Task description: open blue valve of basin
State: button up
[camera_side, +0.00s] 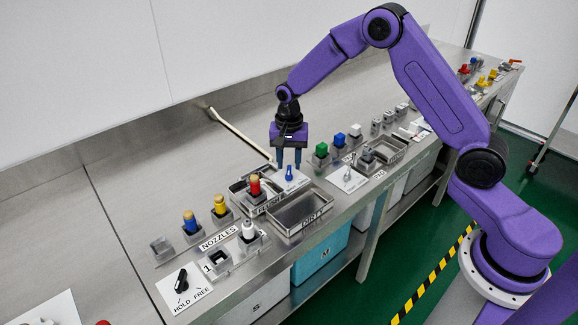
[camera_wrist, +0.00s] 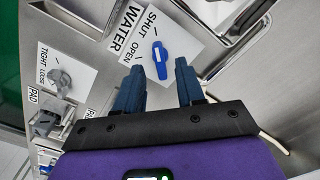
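The blue valve handle (camera_side: 289,174) sits on a white plate beside the basin. In the wrist view the blue handle (camera_wrist: 160,62) lies on a white plate (camera_wrist: 178,30) lettered WATER, SHUT and OPEN. I cannot tell for certain which setting it marks. My gripper (camera_side: 288,161) points down just above the handle. In the wrist view my gripper's two dark blue fingers (camera_wrist: 160,76) are apart, with nothing held between them. The handle lies just ahead of the fingertips, roughly in line with the gap. Contact is not visible.
A long pale spout (camera_side: 240,136) slants toward the basin. The FLUSH basin (camera_side: 237,187) and DIRTY tray (camera_side: 325,205) are close by. Nozzles (camera_side: 220,205) stand at left. A TIGHT/LOOSE knob (camera_side: 347,174) and green block (camera_side: 321,150) are at right. The rear bench is clear.

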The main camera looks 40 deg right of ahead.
jog(key=shift+f, duration=1.2)
grip_shut()
